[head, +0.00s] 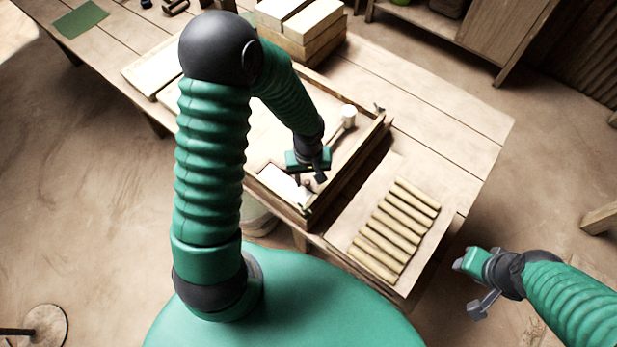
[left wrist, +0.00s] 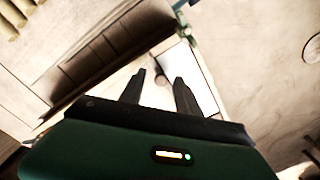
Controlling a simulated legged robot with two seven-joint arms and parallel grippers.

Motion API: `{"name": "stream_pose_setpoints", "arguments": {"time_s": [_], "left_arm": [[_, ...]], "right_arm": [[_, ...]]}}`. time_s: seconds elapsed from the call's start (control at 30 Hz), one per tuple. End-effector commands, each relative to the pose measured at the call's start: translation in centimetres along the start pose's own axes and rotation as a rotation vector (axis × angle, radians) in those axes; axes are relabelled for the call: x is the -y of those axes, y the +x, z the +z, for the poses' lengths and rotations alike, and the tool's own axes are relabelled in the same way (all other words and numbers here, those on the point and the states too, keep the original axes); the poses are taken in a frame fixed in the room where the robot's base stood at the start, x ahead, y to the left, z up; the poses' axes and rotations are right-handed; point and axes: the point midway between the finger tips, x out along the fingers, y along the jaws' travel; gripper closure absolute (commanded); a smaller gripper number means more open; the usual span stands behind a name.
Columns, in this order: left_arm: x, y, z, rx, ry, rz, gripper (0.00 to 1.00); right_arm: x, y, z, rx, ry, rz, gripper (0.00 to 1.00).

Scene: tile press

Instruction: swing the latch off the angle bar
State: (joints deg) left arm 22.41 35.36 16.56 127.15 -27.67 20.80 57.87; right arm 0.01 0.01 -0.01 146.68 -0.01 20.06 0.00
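A wooden press frame (head: 345,172) lies on the table, and a small metal fitting (head: 305,208) sits at its near corner. The fitting, which may be the latch, also shows in the left wrist view (left wrist: 184,31). I cannot make out its pose or tell the angle bar apart. A pale flat plate (head: 281,184) lies inside that corner and shows beyond my fingers (left wrist: 186,66). My left gripper (head: 314,176) is above this corner; its two fingers (left wrist: 160,78) are apart with nothing visible between them. My right gripper (head: 474,285) is spread and empty, off the table's right side.
A white-headed mallet-like tool (head: 348,115) lies in the frame. A board with several wooden strips (head: 392,232) is right of it. Stacked blocks (head: 301,28) stand behind, and a green sheet (head: 80,19) lies far left. The table's right end (head: 455,140) is clear.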

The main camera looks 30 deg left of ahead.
Motion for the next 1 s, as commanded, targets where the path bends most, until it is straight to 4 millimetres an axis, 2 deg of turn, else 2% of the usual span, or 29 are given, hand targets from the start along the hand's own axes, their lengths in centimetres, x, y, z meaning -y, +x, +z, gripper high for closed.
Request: {"name": "stream_pose_setpoints", "arguments": {"time_s": [0.2,0.5,1.0], "left_arm": [[-0.02,0.02,-0.04,0.0,0.0,0.0,0.62],[-0.02,-0.01,0.0,0.0,0.001,0.0,1.0],[-0.15,-0.09,-0.05,0.002,0.047,-0.001,1.0]], "right_arm": [[0.01,-0.01,-0.01,0.0,0.0,0.0,0.64],[0.01,-0.02,-0.01,0.0,0.0,0.0,0.64],[0.01,-0.33,-0.08,0.0,0.0,0.0,0.64]]}}
